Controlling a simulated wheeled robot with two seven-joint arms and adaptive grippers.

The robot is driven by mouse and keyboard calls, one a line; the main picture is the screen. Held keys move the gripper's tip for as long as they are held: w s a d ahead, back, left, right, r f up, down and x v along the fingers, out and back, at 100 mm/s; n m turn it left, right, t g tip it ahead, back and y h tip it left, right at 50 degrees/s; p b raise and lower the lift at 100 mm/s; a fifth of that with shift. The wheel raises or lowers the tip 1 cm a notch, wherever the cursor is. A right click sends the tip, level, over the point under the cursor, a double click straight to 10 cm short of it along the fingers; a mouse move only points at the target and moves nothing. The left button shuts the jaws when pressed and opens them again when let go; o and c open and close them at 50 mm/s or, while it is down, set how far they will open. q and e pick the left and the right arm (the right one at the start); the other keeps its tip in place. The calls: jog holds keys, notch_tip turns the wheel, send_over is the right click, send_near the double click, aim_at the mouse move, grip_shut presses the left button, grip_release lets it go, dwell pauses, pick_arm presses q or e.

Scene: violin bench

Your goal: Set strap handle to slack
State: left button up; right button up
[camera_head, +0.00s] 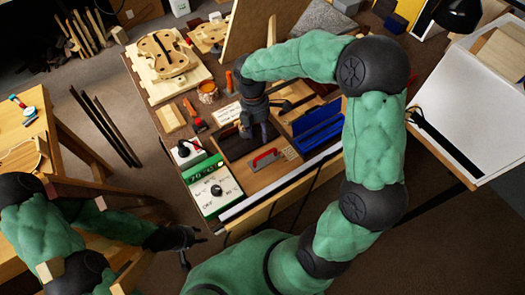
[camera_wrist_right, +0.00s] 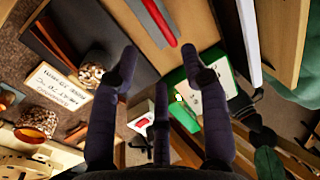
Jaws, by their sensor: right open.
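A red bar handle on a grey strip (camera_head: 265,158) lies on the wooden bench board; in the right wrist view its red bar (camera_wrist_right: 163,22) is at the top. A small white box with a dark knob and red part (camera_head: 185,152) stands left of it. No label shows which of these is the strap handle. My right gripper (camera_head: 257,134) points down over the bench, open and empty, behind the red bar and apart from it. In the right wrist view its fingers (camera_wrist_right: 161,62) are spread. My left gripper (camera_head: 190,246) is open and empty, left of the bench and below its front edge.
A green and white dial panel (camera_head: 215,188) stands at the bench's front left corner. A blue tray (camera_head: 318,122) lies to the right. A written card (camera_head: 227,114), an orange-topped jar (camera_head: 207,90) and violin parts (camera_head: 165,55) are behind. A white-topped table (camera_head: 470,110) is at right.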

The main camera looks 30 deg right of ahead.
jog(key=f+b, duration=0.1)
jog(key=f, duration=0.2)
jog(key=s+f+b, duration=0.1)
jog(key=f, duration=0.2)
jog(key=f+b, duration=0.1)
jog(key=f, duration=0.2)
jog(key=shift+s+f, duration=0.15)
jog(key=shift+s, duration=0.25)
grip_shut()
